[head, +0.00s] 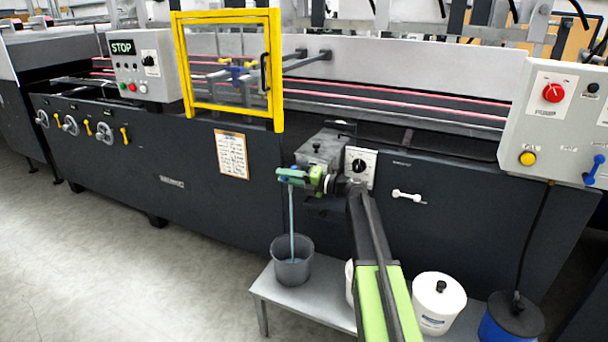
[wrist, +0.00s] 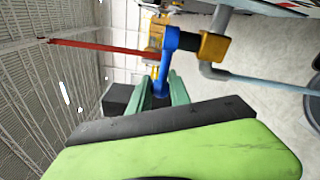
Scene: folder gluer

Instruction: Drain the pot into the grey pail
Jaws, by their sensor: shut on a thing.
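The glue pot (head: 322,148) is a grey box on the machine's side, with a dial plate beside it. My gripper (head: 298,179) is at its drain valve. In the wrist view the green fingers of my gripper (wrist: 164,88) are shut on the blue valve handle (wrist: 170,42), which joins a brass valve body (wrist: 213,46) on a grey pipe (wrist: 219,20). A pale blue stream (wrist: 262,84) runs from the spout. In the head view the stream (head: 292,222) falls straight into the grey pail (head: 293,271). The pail also shows at the wrist view's right edge (wrist: 312,118). Its fill level is unclear.
The pail stands on the left end of a low grey bench (head: 268,291). A white lidded tub (head: 438,306) and a blue container with a black top (head: 508,322) are to the right. A yellow-framed guard (head: 188,66) rises above the machine. The floor at left is clear.

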